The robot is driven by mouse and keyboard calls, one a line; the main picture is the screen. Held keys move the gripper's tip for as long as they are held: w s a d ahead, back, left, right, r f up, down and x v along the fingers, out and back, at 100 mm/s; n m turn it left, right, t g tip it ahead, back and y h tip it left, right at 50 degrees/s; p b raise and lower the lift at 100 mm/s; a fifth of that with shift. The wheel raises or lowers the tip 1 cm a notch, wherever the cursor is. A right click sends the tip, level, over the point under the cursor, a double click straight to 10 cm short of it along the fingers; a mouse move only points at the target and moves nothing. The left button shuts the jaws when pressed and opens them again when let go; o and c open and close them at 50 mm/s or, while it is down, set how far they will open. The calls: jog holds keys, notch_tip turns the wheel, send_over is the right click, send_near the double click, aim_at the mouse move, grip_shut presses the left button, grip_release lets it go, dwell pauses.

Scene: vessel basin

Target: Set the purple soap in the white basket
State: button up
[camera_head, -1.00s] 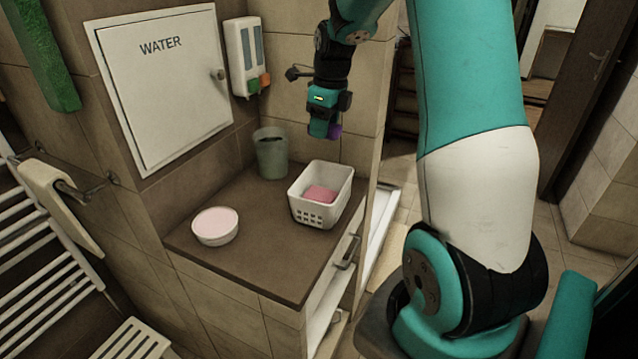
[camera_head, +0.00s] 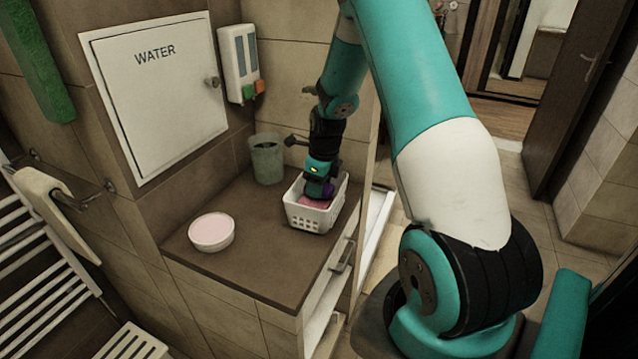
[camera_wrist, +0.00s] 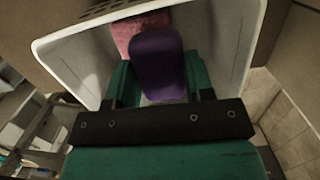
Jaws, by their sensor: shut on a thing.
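The white basket (camera_head: 312,217) stands on the brown counter, near its right edge. My gripper (camera_head: 322,192) reaches down into the basket and is shut on the purple soap (camera_head: 328,188). In the wrist view the purple soap (camera_wrist: 158,65) sits between the two green fingers, inside the basket's walls (camera_wrist: 78,62). A pink soap (camera_wrist: 140,32) lies in the basket, just beyond the purple one and partly hidden by it. I cannot tell whether the purple soap touches the pink soap or the basket floor.
A white bowl with pink contents (camera_head: 211,232) stands on the counter (camera_head: 262,235) left of the basket. A grey-green cup (camera_head: 267,160) stands behind, near the wall. A soap dispenser (camera_head: 241,65) hangs above. The counter between bowl and basket is clear.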

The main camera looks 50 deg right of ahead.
jog(key=shift+f, duration=0.15)
jog(key=shift+f, duration=0.35)
jog(key=o, duration=1)
jog(key=shift+r, duration=0.15)
